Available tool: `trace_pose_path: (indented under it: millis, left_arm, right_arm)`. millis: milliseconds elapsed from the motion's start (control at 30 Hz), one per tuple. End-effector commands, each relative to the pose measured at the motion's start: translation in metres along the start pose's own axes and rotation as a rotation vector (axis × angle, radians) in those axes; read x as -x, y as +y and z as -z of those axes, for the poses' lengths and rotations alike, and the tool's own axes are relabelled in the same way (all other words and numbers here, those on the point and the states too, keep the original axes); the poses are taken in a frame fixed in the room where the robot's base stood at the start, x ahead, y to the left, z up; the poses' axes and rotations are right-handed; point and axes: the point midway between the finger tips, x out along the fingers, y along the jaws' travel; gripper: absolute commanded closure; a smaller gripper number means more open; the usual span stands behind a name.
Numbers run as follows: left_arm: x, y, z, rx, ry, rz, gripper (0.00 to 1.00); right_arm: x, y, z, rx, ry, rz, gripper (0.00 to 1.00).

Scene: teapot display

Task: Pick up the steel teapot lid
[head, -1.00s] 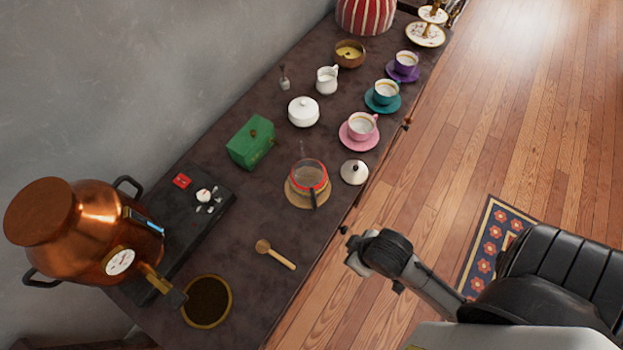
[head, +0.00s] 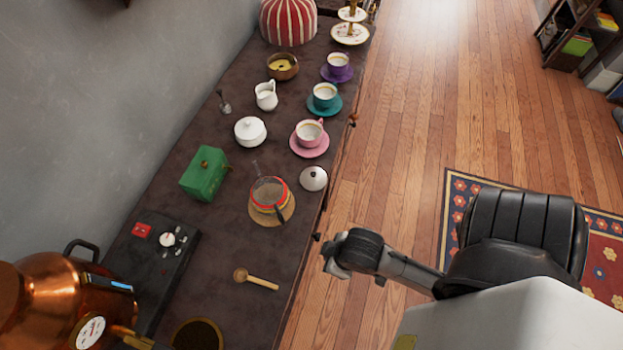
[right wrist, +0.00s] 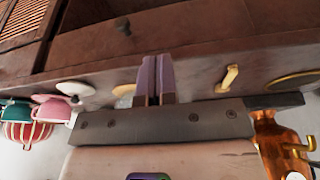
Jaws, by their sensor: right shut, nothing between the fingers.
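The steel teapot lid (head: 313,178) is a pale dome with a small dark knob. It lies on the dark counter (head: 225,250) near its right edge, between the pink cup's saucer (head: 309,150) and the glass teapot (head: 269,192). My right gripper (head: 332,264) is over the floor side of the counter edge, below the lid in the picture and apart from it. In the right wrist view its fingers (right wrist: 155,82) are shut and empty, and a pale disc to their left looks like the lid (right wrist: 75,88). My left gripper is out of view.
The glass teapot stands on a round wooden mat (head: 258,213). A wooden spoon (head: 257,280), green box (head: 204,174), white lidded pot (head: 250,131) and copper urn (head: 50,295) share the counter. Wooden floor (head: 385,180) lies open to the right.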

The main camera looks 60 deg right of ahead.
Motion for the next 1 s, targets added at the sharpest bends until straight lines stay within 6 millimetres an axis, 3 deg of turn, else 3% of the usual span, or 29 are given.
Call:
trace_pose_path:
  millis: [467, 1000]
  left_arm:
    - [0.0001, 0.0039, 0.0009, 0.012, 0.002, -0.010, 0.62]
    - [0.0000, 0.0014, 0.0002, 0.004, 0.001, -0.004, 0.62]
  right_arm:
    - [0.0000, 0.0014, -0.0003, 0.004, -0.001, -0.003, 1.00]
    - [-0.0001, 0.0029, -0.0006, 0.008, -0.001, -0.007, 0.49]
